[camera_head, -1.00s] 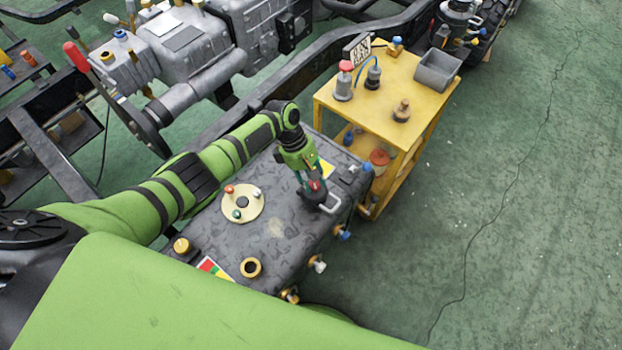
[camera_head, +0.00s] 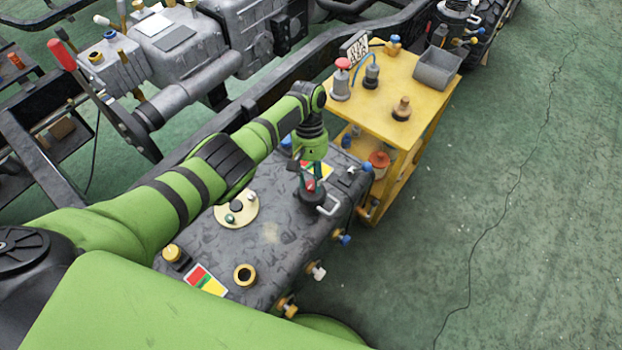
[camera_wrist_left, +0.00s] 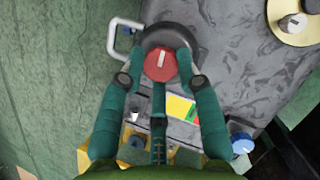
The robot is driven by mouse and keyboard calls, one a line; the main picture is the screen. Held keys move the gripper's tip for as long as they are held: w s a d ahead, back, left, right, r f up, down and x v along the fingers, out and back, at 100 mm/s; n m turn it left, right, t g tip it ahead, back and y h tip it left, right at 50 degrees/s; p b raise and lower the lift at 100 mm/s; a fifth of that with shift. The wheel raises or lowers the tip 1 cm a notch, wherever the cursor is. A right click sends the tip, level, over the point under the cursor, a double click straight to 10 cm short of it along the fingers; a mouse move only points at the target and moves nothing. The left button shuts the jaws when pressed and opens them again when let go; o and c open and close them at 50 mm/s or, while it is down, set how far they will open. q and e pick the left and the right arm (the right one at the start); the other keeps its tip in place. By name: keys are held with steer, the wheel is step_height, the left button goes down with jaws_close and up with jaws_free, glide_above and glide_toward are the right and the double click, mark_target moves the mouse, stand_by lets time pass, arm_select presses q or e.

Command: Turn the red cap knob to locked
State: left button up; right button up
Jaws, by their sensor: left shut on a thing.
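The red cap knob (camera_wrist_left: 160,65) sits on a round dark base (camera_wrist_left: 168,37) on the grey tank. A short white mark shows on its face, running nearly up and down in the left wrist view. My left gripper (camera_wrist_left: 160,60) is shut on the red cap knob, one finger on each side. In the head view my left gripper (camera_head: 311,182) comes down on the knob from above and hides most of it. A label with red, yellow and green fields (camera_wrist_left: 181,109) lies beside the base, partly hidden by a finger. My right gripper is not in view.
A white handle (camera_head: 329,205) stands close beside the knob base. The grey tank top (camera_head: 285,240) also bears a cream disc (camera_head: 238,212) and yellow-ringed cap (camera_head: 244,274). A yellow cart (camera_head: 373,120) with parts stands just beyond. Green floor at right is clear.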

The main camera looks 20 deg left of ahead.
arm_select(q)
steer(key=shift+s+d+m, duration=0.1)
steer(key=shift+s+m, duration=0.1)
steer(key=shift+m, duration=0.3)
steer(key=o, duration=1.1)
steer(key=shift+w+r, duration=0.2)
steer(key=shift+r, duration=0.05)
steer(key=v, duration=1.1)
steer(key=shift+d+r, duration=0.15)
steer(key=shift+r, duration=0.15)
